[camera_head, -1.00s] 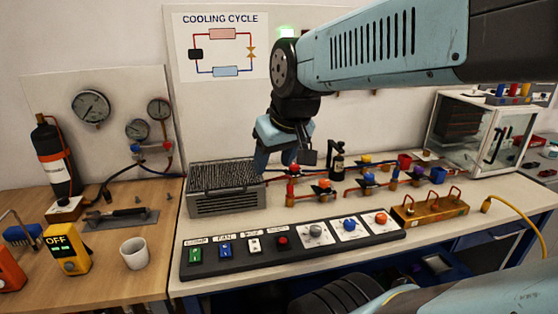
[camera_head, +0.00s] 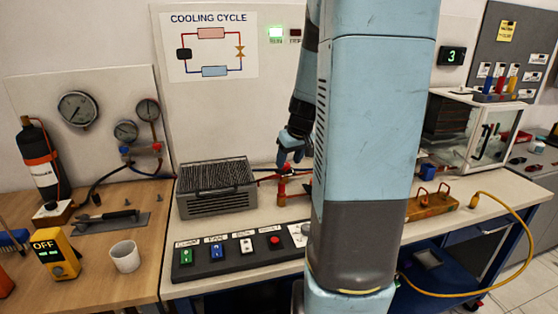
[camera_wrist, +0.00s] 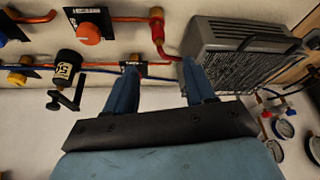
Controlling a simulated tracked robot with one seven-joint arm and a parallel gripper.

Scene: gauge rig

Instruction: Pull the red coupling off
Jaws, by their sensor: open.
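A red upright fitting (camera_head: 282,186) on the pipework, which looks like the red coupling, stands just right of the grey finned unit in the head view. A red pipe piece, probably the same one, shows at the top of the wrist view (camera_wrist: 158,36). My gripper (camera_head: 291,156) is above and behind it in the head view, partly hidden by my arm. In the wrist view my two blue fingers (camera_wrist: 160,68) are apart, with an orange pipe running across their tips. I see nothing held between them. The left fingertip overlaps a small black bracket (camera_wrist: 133,69).
The finned unit (camera_head: 215,185) is close beside the fingers. An orange knob (camera_wrist: 88,34) on a black plate and a black gauge-like part (camera_wrist: 67,70) stand along the pipes. The button panel (camera_head: 235,252) lies in front. My arm hides the middle bench.

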